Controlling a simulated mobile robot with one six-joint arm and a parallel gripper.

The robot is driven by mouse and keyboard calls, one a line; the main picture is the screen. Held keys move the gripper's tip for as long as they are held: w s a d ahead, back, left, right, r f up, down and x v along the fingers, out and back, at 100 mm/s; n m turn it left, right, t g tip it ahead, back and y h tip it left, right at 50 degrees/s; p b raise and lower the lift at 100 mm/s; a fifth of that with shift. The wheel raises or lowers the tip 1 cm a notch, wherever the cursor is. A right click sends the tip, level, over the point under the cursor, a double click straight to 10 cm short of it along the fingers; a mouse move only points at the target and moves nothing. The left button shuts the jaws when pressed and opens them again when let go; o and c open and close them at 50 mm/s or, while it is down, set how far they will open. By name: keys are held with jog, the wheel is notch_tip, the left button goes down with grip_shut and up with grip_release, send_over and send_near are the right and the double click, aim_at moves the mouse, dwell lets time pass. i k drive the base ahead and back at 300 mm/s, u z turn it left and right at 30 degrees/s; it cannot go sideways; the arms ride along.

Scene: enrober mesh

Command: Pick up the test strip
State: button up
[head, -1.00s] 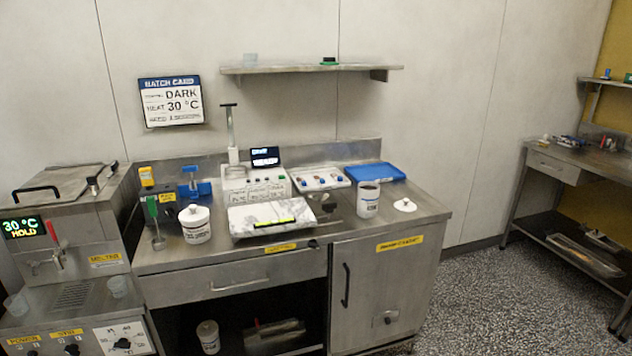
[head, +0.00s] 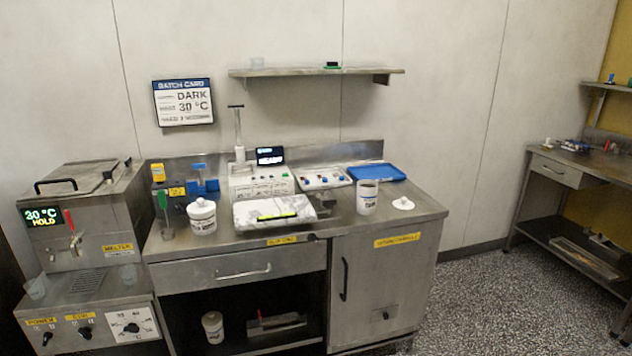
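I cannot single out a test strip with certainty. A narrow yellow-green strip with dark ends (head: 279,216) lies across the front of a pale marbled slab (head: 246,213) on the steel counter (head: 330,222). It is too small to tell what it is. My gripper is not in view.
A white lidded jar (head: 202,217), an open white jar (head: 367,198), its apparent lid (head: 403,203) and a blue tray (head: 377,172) stand on the counter. A melter (head: 82,225) reading 30 °C HOLD stands left. Speckled floor (head: 490,285) is clear at right.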

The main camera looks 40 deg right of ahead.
aim_at(341, 179)
jog(key=u, duration=0.6)
jog(key=k, duration=1)
jog(key=z, duration=1.5)
jog(key=i, duration=1.05)
jog(key=u, duration=0.1)
